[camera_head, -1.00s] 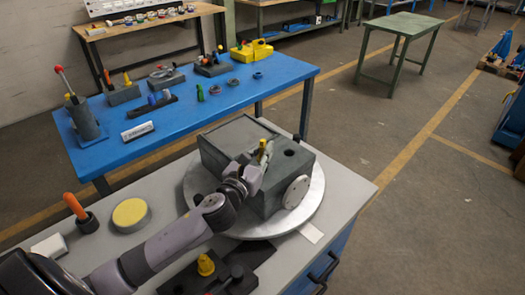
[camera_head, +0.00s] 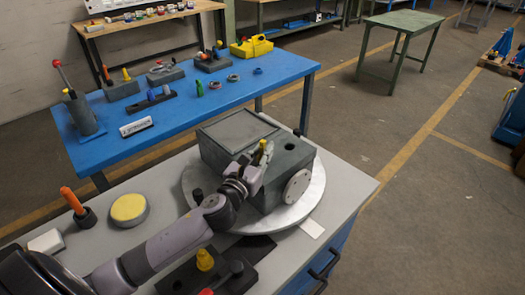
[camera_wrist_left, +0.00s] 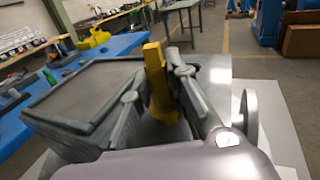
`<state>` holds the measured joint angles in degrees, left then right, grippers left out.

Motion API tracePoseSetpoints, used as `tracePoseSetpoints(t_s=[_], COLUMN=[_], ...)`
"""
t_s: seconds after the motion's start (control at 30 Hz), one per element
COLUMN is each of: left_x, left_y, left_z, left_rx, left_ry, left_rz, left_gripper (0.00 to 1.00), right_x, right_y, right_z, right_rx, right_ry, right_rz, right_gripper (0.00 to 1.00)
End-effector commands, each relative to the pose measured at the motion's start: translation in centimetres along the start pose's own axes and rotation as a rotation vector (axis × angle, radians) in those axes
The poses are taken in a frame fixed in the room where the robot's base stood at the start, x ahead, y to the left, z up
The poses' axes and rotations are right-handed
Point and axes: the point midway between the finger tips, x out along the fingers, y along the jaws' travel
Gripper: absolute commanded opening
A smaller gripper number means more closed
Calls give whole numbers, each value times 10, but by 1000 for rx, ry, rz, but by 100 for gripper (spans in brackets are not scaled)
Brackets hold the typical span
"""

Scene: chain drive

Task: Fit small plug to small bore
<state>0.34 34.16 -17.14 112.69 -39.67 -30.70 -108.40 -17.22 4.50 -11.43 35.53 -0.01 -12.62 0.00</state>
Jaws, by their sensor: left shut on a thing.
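My left gripper (camera_head: 262,158) is shut on a yellow plug (camera_head: 263,146) above the top of a grey block-shaped housing (camera_head: 220,150). In the left wrist view the plug (camera_wrist_left: 157,80) stands nearly upright between the two fingers (camera_wrist_left: 160,97). Its lower end is close to the housing top; I cannot tell whether it is in a bore, because the gripper hides that spot. An open dark bore (camera_head: 292,147) shows on the housing top, right of the plug. My right gripper is not in view.
The housing sits on a round light turntable (camera_head: 310,205) on a grey bench. A black fixture with a yellow cap (camera_head: 205,259) stands at the front. A blue table (camera_head: 180,115) with parts stands behind.

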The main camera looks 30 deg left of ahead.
Motion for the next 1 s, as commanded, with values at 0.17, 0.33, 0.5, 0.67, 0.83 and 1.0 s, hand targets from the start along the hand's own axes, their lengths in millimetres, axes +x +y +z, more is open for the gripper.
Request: tracePoseSetpoints(t_s=[0.17,0.33,0.5,0.67,0.83,1.0], left_x=[0,0,0,0,0,0], left_y=[0,0,0,0,0,0], left_z=[-6,-10,-14,-13,-13,-13], left_rx=[-1,-1,-1,-1,-1,-1], left_ry=[0,0,0,-1,0,0], left_rz=[0,0,0,-1,0,0], left_gripper=[0,0,0,24,36,39], right_x=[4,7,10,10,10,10], right_y=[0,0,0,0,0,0], right_z=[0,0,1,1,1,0], right_rx=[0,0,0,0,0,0], right_ry=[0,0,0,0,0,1], right_rz=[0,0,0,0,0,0], right_gripper=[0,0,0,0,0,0])
